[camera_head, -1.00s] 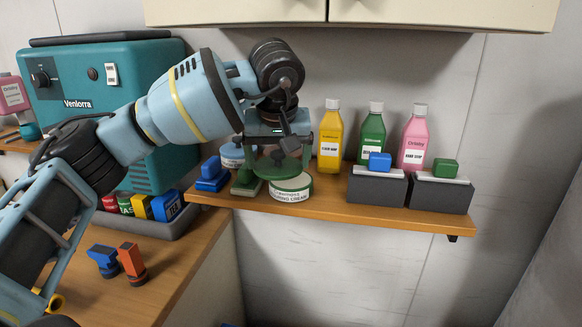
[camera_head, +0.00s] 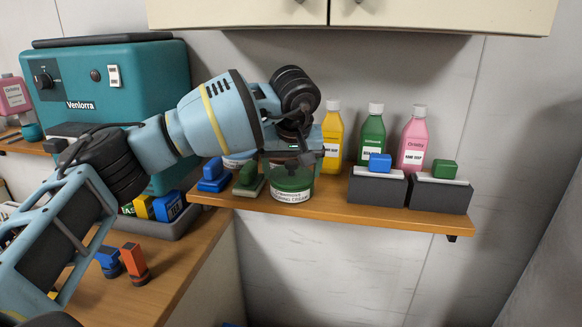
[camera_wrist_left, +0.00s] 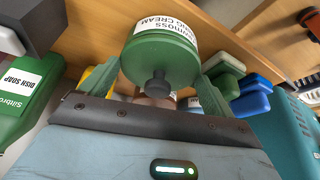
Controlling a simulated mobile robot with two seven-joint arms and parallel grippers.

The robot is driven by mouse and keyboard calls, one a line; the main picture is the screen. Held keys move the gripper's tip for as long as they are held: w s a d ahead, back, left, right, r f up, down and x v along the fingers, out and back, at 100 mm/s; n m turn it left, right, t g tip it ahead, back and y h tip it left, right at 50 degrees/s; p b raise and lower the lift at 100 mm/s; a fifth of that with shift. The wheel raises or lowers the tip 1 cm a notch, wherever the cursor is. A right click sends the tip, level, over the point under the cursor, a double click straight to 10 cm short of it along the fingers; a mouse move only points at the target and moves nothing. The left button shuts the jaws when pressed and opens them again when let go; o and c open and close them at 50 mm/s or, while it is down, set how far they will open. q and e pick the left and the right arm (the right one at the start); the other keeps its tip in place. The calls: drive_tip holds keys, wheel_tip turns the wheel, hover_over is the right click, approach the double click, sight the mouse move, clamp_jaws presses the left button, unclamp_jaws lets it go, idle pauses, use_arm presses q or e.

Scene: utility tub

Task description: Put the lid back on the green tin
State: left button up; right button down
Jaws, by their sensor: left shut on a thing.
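The green tin (camera_head: 291,195), with a white label reading cream, stands on the wooden shelf. Its green lid (camera_head: 290,181) is level over the tin's mouth; I cannot tell whether it is fully seated. In the left wrist view the round lid (camera_wrist_left: 150,58) with its dark knob (camera_wrist_left: 160,84) lies in line with the labelled tin (camera_wrist_left: 172,20). My left gripper (camera_head: 291,165) is above the tin, shut on the lid, with a finger on either side in the left wrist view. The gripper hides part of the lid in the head view. My right gripper is not in view.
A green-handled brush (camera_head: 248,179) and a blue one (camera_head: 214,176) stand close left of the tin. Yellow, green and pink bottles (camera_head: 413,140) stand behind and right. Grey blocks (camera_head: 377,187) sit to the right on the shelf (camera_head: 325,206). A cabinet (camera_head: 440,14) hangs above.

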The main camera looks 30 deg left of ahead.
use_arm(q)
drive_tip(key=shift+f, duration=0.2)
drive_tip(key=o, duration=0.8)
drive_tip(key=shift+v, duration=3.9)
drive_tip(key=shift+w, duration=0.1)
